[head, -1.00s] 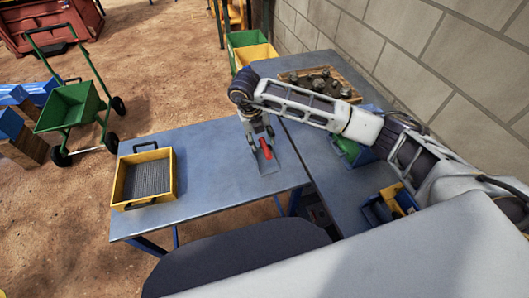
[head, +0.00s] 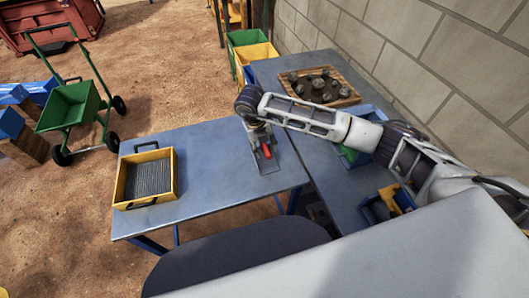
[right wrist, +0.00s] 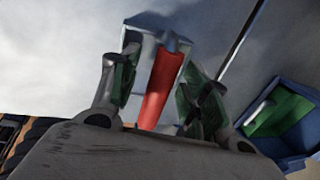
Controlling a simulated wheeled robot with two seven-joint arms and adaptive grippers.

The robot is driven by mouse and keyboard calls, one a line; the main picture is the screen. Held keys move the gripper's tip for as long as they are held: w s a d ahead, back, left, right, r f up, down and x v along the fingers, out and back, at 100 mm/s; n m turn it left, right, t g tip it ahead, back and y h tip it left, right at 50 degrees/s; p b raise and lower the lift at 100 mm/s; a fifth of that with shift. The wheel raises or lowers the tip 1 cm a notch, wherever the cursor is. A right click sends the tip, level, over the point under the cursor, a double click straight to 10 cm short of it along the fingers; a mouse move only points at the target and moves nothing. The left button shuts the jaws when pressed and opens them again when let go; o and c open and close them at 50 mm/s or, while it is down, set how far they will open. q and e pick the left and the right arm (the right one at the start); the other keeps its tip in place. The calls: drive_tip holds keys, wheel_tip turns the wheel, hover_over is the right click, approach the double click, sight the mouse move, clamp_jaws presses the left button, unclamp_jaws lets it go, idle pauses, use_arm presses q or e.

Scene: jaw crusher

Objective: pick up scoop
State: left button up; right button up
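The scoop, with a red handle (head: 266,150) and a flat grey metal pan (head: 269,167), lies on the blue-grey table (head: 215,165) near its right end. My right gripper (head: 260,143) points down over the scoop from above. In the right wrist view the red handle (right wrist: 161,88) stands between the two fingers of my right gripper (right wrist: 158,95). Gaps show beside the handle, so the fingers look open around it. My left gripper is not in view.
A yellow tray (head: 174,175) stands on the table's left part. A second table on the right bears a wooden tray of rocks (head: 346,92) and blue bins (head: 369,212). A block wall (head: 420,50) runs behind it. The table's middle is clear.

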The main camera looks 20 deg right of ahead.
clamp_jaws()
drive_tip(key=shift+r, duration=0.15)
drive_tip(key=shift+r+b, duration=0.55)
drive_tip(key=shift+r, duration=4.35)
